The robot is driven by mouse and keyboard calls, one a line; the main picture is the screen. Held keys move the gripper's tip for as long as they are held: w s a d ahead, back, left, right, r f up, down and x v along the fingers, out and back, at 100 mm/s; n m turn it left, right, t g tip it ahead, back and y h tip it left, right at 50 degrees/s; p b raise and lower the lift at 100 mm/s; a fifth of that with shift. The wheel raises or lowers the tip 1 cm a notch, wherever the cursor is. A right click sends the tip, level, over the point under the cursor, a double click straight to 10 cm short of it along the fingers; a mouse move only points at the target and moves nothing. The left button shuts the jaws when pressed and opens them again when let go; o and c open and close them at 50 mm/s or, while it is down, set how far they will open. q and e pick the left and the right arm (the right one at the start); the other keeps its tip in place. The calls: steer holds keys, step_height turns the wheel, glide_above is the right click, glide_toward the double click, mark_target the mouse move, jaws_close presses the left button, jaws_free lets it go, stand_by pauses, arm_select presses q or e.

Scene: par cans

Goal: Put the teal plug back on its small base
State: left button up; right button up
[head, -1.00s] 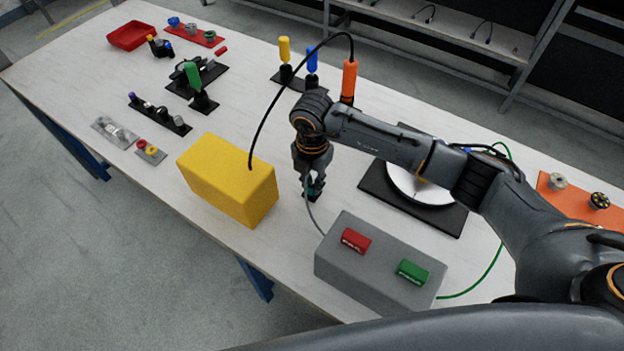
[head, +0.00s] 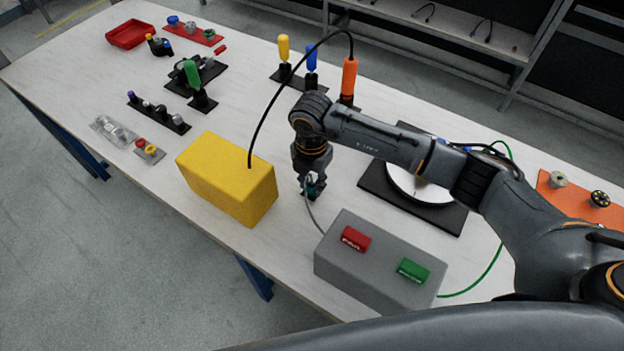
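My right gripper (head: 312,188) points down at the table between the yellow box and the grey button box. A small patch of the teal plug (head: 315,186) shows between its fingers, which look closed around it. A thin grey cable runs from there down to the grey button box. The plug is low, near the tabletop; I cannot tell whether it touches anything below. Its small base cannot be made out clearly under the dark fingers. My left gripper is not in view.
The yellow box (head: 228,179) stands left of the gripper, with a black cable arching from its top. The grey button box (head: 380,266) has red and green buttons. A white disc on a black plate (head: 445,218) lies right. Coloured-handled tools stand behind.

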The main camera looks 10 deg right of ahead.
steer(key=shift+r, duration=0.1)
stand_by(0.3)
steer(key=o, duration=0.6)
steer(key=shift+c, duration=0.2)
steer(key=shift+d, duration=0.1)
step_height(320, 180, up, 12)
